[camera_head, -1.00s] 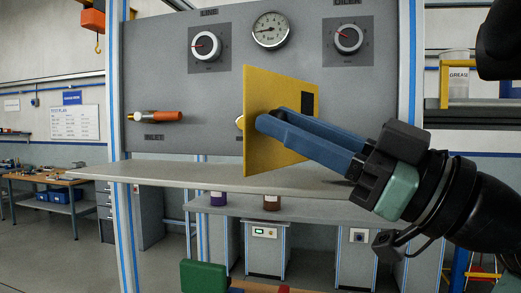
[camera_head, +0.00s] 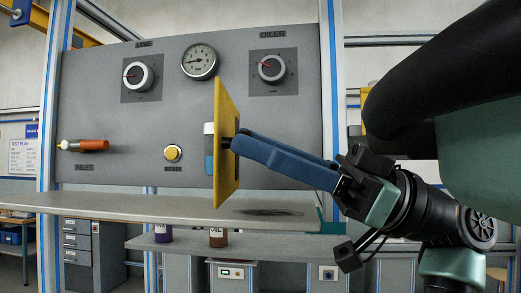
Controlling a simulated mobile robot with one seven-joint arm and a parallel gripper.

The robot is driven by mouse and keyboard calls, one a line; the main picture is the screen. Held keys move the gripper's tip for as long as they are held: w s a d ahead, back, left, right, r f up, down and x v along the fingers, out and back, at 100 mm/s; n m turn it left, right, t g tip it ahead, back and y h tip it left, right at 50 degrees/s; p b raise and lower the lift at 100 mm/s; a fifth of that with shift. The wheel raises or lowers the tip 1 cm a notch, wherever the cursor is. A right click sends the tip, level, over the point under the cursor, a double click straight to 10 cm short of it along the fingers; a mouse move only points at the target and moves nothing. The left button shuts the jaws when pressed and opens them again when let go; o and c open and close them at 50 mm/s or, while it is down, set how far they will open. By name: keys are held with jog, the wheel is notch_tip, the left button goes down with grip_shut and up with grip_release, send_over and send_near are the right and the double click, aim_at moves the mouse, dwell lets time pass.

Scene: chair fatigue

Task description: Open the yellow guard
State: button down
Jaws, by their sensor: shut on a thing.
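The yellow guard (camera_head: 226,140) is a flat plate standing out from the grey panel (camera_head: 110,110), seen almost edge-on. To its left a yellow round button (camera_head: 172,153) shows uncovered on the panel. My gripper (camera_head: 236,145) comes in from the right, its blue fingers shut at the guard's right face, on a small dark part there. The exact hold on that part is mostly hidden by the fingers. A white and blue piece (camera_head: 209,148) shows just left of the guard, partly behind it.
Two knobs, LINE (camera_head: 137,76) and OILER (camera_head: 271,68), and a gauge (camera_head: 199,62) sit above. An orange-handled inlet valve (camera_head: 85,145) is at left. A grey shelf (camera_head: 120,207) runs below the guard. My arm fills the right side.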

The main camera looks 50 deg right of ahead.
jog(key=shift+f, duration=0.1)
jog(key=c, duration=0.7)
grip_release()
jog(key=shift+w, duration=0.1)
jog(key=shift+o, duration=0.2)
jog(key=b+v, duration=0.2)
jog(key=v, duration=1.1)
jog(key=shift+b, duration=0.35)
